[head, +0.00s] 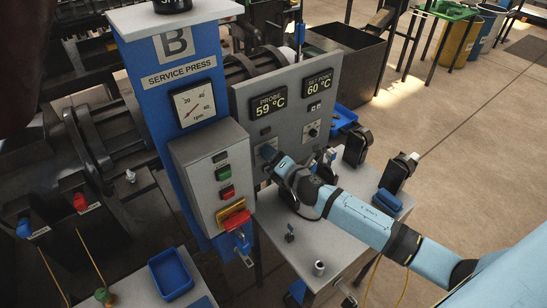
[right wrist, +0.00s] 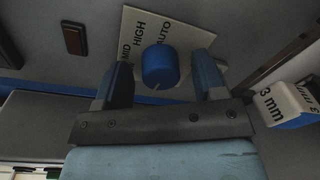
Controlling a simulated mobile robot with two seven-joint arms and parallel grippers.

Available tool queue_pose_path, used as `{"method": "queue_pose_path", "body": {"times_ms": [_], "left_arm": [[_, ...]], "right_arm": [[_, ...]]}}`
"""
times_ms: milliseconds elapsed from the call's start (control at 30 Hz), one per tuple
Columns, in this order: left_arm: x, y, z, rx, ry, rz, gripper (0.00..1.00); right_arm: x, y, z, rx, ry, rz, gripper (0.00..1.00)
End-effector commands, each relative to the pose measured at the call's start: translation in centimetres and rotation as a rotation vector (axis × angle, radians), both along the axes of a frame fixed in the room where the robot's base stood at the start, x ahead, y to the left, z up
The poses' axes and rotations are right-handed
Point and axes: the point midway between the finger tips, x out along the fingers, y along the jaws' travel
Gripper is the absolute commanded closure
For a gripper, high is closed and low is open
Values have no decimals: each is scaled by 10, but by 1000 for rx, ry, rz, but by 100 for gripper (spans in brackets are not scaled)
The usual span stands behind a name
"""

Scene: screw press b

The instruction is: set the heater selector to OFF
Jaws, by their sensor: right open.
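The heater selector shows in the right wrist view as a round blue knob (right wrist: 160,66) on a white label plate (right wrist: 182,28) that reads MID, HIGH and AUTO. No OFF mark is visible; part of the plate is covered. A short pale mark shows at the knob's lower edge, on the side facing my gripper's palm. My right gripper (right wrist: 164,76) is open, one blue finger on each side of the knob, and I see no clear contact. In the head view my right gripper (head: 268,154) is at the grey panel (head: 290,90), largely hiding the knob. My left gripper is not seen.
The panel carries PROBE 59 °C (head: 269,102) and SET POINT 60 °C (head: 317,84) displays and another small dial (head: 312,131). A button box (head: 215,175) with a red handle stands left of my gripper. A grey table (head: 340,235) with small parts lies below.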

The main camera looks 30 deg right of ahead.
Motion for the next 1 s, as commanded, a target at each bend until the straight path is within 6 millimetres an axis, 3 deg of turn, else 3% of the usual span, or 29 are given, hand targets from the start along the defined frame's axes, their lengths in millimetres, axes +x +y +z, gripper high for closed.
{"method": "queue_pose_path", "body": {"times_ms": [167, 267, 700, 1000], "left_arm": [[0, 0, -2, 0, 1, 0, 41], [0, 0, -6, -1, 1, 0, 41], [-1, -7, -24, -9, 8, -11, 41], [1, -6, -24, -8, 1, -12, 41]], "right_arm": [[-9, -1, -1, 0, 1, 0, 36], [-25, -4, -2, 0, 3, 2, 36], [-117, -17, 4, 1, 3, 1, 36], [-136, -20, 9, 0, 1, 0, 36]]}}
